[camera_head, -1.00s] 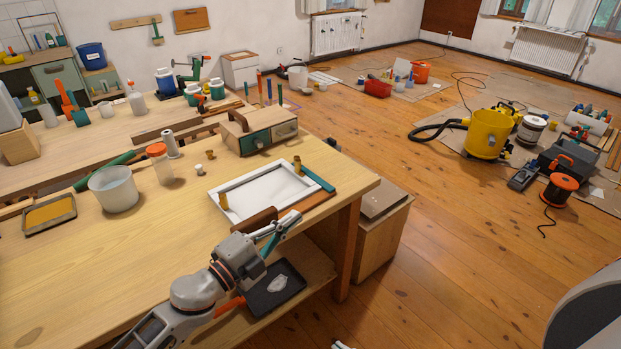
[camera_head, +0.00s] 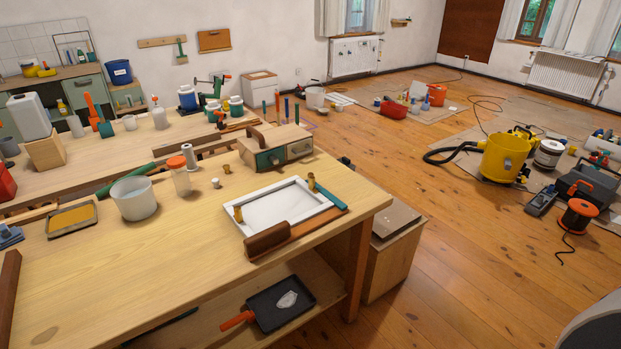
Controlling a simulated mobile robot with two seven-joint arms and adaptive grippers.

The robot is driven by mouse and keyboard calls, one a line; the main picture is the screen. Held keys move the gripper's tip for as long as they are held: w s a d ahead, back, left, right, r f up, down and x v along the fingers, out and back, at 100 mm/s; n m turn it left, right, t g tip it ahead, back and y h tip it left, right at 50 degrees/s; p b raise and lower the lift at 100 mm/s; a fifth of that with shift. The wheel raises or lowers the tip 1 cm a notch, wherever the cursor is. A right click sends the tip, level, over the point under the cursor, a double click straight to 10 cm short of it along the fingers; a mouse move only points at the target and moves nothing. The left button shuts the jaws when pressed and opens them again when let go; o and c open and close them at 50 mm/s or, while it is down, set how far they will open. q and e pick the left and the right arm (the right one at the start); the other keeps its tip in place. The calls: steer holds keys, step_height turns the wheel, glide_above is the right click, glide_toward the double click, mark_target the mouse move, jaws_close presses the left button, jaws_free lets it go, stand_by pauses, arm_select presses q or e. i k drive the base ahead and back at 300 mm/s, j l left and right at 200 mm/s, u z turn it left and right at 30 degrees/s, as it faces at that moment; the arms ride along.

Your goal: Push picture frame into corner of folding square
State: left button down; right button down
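The white picture frame (camera_head: 262,196) lies flat near the front right corner of the workbench. Brass-coloured pieces (camera_head: 311,182) stand at two of its corners. The folding square lies against it: a wooden arm (camera_head: 316,223) with a dark brown block (camera_head: 268,239) runs along the frame's front side, and a teal arm (camera_head: 333,199) runs along its right side. The frame's near right corner sits close inside the angle; I cannot tell whether both sides touch. Neither gripper shows now.
A wooden box (camera_head: 279,148) stands behind the frame. A white bucket (camera_head: 134,199) and an orange-lidded jar (camera_head: 180,177) stand to the left. A black tray (camera_head: 281,304) lies on the shelf below. The bench's front left is mostly clear.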

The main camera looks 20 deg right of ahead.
mark_target(290, 200)
steer(key=i+l+u, duration=0.1)
steer(key=l+u, duration=0.9)
steer(key=l, duration=0.7)
steer(key=l+u, duration=0.1)
steer(key=l, duration=1.9)
steer(key=i+j, duration=0.15)
steer(key=j, duration=0.15)
